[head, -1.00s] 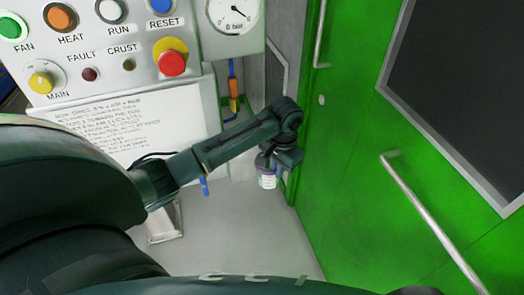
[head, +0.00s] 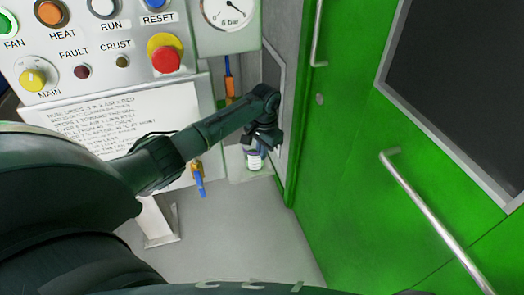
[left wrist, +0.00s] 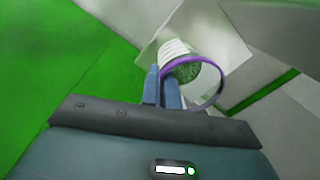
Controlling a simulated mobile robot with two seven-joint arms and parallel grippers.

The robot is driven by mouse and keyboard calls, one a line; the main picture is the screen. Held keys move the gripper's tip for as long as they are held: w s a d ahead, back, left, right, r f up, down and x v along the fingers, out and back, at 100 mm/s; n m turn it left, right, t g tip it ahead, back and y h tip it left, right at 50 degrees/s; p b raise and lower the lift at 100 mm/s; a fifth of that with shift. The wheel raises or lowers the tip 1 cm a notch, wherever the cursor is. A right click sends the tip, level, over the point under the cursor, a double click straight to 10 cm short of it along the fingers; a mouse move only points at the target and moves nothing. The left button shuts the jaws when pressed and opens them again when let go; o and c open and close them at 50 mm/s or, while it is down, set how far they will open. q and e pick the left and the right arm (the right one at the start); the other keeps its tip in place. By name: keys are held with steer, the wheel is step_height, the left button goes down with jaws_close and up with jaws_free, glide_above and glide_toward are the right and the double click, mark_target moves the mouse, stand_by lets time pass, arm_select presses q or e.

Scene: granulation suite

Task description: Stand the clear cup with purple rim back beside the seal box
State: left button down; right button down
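The clear cup with purple rim (left wrist: 208,92) hangs at my left gripper (left wrist: 163,88) in the left wrist view. The two blue-grey fingers are close together at its rim, seemingly pinching the wall. The cup has a white label with print and something green and grainy inside or behind it. In the head view the cup (head: 254,161) shows below my left gripper (head: 262,143), roughly upright, over a small pale ledge. I cannot tell whether its base touches the ledge. I cannot make out the seal box. My right gripper is not in view.
The button panel (head: 110,62) and a printed sheet (head: 100,128) stand left of the gripper. A blue-handled valve (head: 198,180) hangs nearby. The green door (head: 350,150) with metal handles is close on the right. Grey floor lies below.

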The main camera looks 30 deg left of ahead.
arm_select(q)
steer(key=c, duration=2.1)
jaws_free()
steer(key=shift+f, duration=0.15)
steer(key=shift+c, duration=0.2)
steer(key=o, duration=0.5)
steer(key=shift+c, duration=0.2)
